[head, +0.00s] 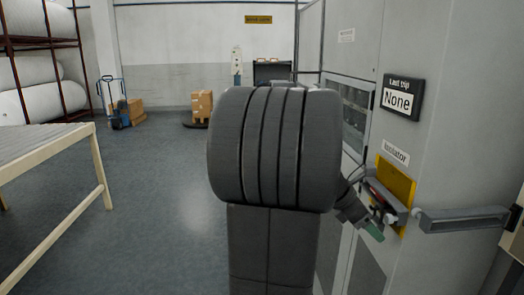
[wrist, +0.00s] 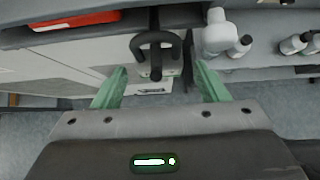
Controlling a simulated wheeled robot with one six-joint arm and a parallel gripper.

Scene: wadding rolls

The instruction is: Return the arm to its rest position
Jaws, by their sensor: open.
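My arm reaches to the right past my own grey body, which fills the middle of the head view. My gripper (head: 375,231) is low in front of the wall cabinet, just below the yellow isolator plate (head: 396,180). In the wrist view my gripper (wrist: 160,80) shows two green fingers spread wide apart, with nothing held between them. A dark looped handle (wrist: 156,48) appears beyond and between the fingertips; I cannot tell how far off it is. The arm is stretched out to the side, and part of it is hidden behind my body.
A grey bar handle (head: 465,219) juts from the cabinet (head: 430,150) to the right of my gripper. A "None" sign (head: 398,101) hangs above. A pale-framed table (head: 45,140) stands at left. Boxes (head: 202,103) stand far back. The floor (head: 150,200) between is clear.

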